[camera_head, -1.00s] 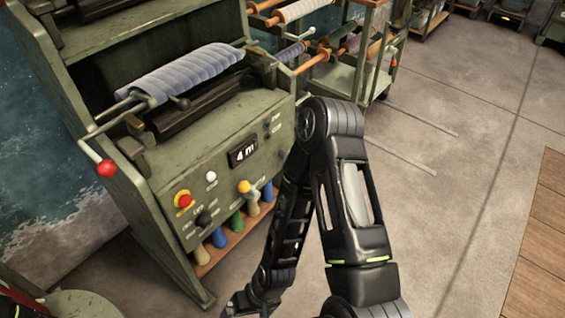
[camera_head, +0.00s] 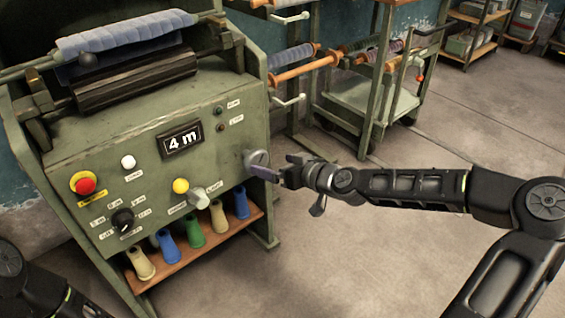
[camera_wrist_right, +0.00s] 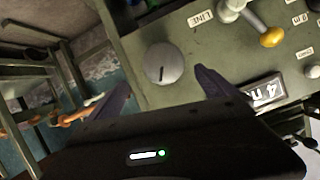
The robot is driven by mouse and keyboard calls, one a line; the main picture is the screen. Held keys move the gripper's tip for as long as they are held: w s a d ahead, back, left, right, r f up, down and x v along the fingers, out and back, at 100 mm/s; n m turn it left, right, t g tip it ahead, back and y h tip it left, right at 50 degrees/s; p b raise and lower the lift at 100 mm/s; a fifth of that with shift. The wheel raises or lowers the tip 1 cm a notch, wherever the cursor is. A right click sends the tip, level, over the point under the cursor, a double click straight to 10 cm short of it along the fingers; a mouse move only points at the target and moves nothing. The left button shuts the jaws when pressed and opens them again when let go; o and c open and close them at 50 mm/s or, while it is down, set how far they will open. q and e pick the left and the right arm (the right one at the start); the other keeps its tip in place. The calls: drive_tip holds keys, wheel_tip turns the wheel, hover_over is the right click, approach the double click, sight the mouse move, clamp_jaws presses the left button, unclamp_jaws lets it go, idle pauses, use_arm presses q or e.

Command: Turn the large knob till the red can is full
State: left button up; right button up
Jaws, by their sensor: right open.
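The large grey round knob (camera_head: 256,160) is on the right side of the machine's green front panel. In the right wrist view the knob (camera_wrist_right: 164,63) shows a dark line on its face and lies ahead, between the two fingers. My right gripper (camera_head: 272,174) is open at the knob, its fingers partly covering it in the head view; whether they touch it I cannot tell. The right gripper's spread fingers (camera_wrist_right: 160,88) also show in the wrist view. No red can is in view. My left arm shows at the lower left, its gripper outside the picture.
The panel carries a display (camera_head: 181,140) reading 4 m, a red button (camera_head: 85,186), a black knob (camera_head: 122,220) and a yellow-tipped lever (camera_head: 190,192). A shelf (camera_head: 166,265) below holds several coloured cones. A trolley (camera_head: 385,105) stands behind. The floor at right is open.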

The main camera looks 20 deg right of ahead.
sight(259, 162)
drive_tip(key=shift+a+f+n, duration=0.1)
drive_tip(key=shift+a+n, duration=0.25)
drive_tip(key=shift+n, duration=0.15)
drive_tip(key=b+x, duration=0.2)
drive_tip(key=x, duration=0.4)
drive_tip(key=shift+w+a+f, duration=0.1)
drive_tip(key=shift+a+f, duration=0.1)
drive_tip(key=shift+w+a+f, duration=0.2)
drive_tip(key=shift+w+a, duration=0.05)
drive_tip(key=shift+w, duration=0.35)
drive_tip(key=shift+c, duration=0.5)
